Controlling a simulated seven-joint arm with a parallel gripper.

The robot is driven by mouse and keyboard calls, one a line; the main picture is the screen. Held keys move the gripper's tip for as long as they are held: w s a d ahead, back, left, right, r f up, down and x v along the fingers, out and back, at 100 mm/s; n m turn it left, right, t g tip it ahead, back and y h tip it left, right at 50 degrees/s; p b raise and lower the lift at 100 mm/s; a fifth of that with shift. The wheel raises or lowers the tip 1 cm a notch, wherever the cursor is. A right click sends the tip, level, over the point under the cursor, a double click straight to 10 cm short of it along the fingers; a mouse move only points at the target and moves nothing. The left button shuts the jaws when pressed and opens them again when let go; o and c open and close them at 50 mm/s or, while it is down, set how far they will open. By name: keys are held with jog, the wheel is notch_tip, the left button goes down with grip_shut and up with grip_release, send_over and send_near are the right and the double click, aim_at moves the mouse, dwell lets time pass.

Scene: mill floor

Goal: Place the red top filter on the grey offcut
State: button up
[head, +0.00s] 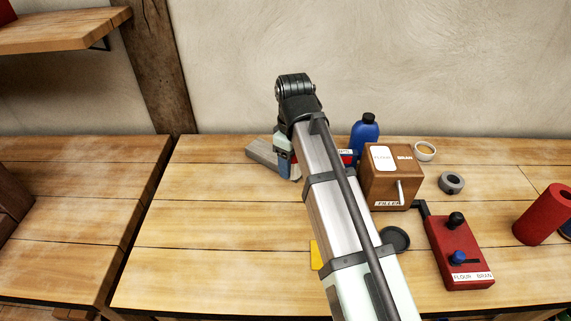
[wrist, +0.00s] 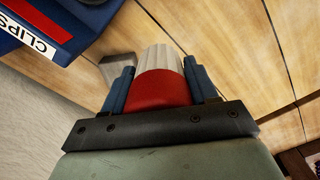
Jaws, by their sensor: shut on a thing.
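The red top filter (wrist: 163,88) has a red base and a pale ribbed upper part. It sits between the two blue fingers of my gripper (wrist: 160,88) in the wrist view, shut on its red part. In the head view my gripper (head: 287,165) points down at the back of the bench, and I cannot make out the filter there. The grey offcut (head: 262,152) lies on the bench just left of my gripper. It also shows in the wrist view (wrist: 116,68), partly hidden behind the left finger. I cannot tell the height of the filter above the bench.
A blue box marked CLIPS (wrist: 65,28) is close to my gripper. A blue bottle (head: 365,132) and a wooden FLOUR/BRAN box (head: 392,178) stand right of my arm. A red control box (head: 460,255) and red cylinder (head: 541,214) are farther right. The bench's left part is clear.

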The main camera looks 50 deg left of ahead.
notch_tip(320, 180, up, 4)
jog(key=m, duration=0.1)
send_over(276, 155)
jog(key=shift+m, duration=0.6)
jog(key=shift+f, duration=5.2)
jog(key=shift+f, duration=0.2)
jog(key=o, duration=1.1)
jog(key=shift+r, duration=0.15)
notch_tip(276, 155, up, 12)
